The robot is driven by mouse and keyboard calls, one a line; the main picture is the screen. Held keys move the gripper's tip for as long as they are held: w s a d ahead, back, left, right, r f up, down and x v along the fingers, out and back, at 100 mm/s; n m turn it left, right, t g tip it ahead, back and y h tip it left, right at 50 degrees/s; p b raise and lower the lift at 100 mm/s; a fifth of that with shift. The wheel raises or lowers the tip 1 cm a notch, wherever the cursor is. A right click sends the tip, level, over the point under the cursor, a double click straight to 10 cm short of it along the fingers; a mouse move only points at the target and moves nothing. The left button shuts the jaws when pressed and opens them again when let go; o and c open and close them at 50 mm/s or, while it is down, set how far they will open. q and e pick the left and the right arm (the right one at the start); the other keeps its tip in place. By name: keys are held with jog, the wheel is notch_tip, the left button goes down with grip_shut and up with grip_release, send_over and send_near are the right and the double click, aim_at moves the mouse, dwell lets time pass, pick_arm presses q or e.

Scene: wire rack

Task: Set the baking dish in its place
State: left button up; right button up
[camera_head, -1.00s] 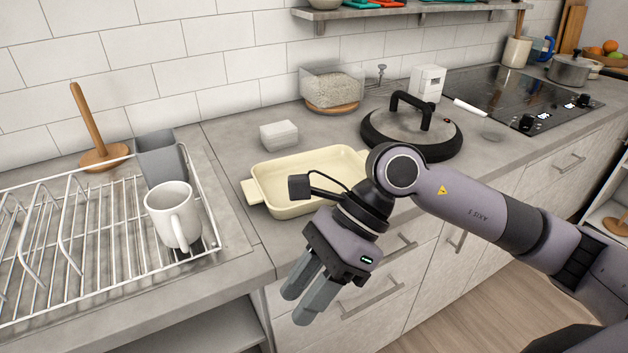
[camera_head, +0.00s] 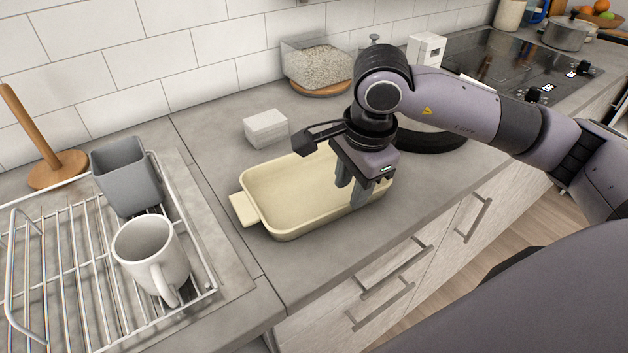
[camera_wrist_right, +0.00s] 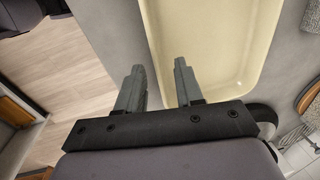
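The cream baking dish (camera_head: 285,200) stands on the grey counter, right of the wire rack (camera_head: 85,285); it is empty, with a tab handle at its left end. My right gripper (camera_head: 351,193) points down at the dish's near right wall. In the right wrist view the dish (camera_wrist_right: 215,45) lies under the right finger, while the other finger of the gripper (camera_wrist_right: 157,75) is outside its wall. The fingers are apart, with no visible contact. The arm hides the dish's right end. My left gripper is out of view.
A white mug (camera_head: 150,255) and a grey cup (camera_head: 127,178) stand in the rack. A white block (camera_head: 266,129) sits behind the dish, and a dark-rimmed lid (camera_head: 435,137) to its right, partly hidden by my arm. Counter is clear in front of the dish.

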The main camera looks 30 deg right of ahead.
notch_tip(320, 180, down, 5)
jog(key=shift+d+r+p, duration=0.1)
jog(key=shift+r+p, duration=0.1)
jog(key=shift+p, duration=0.15)
jog(key=shift+w, duration=0.1)
grip_shut()
jog(key=shift+r, duration=0.15)
dwell(1.0)
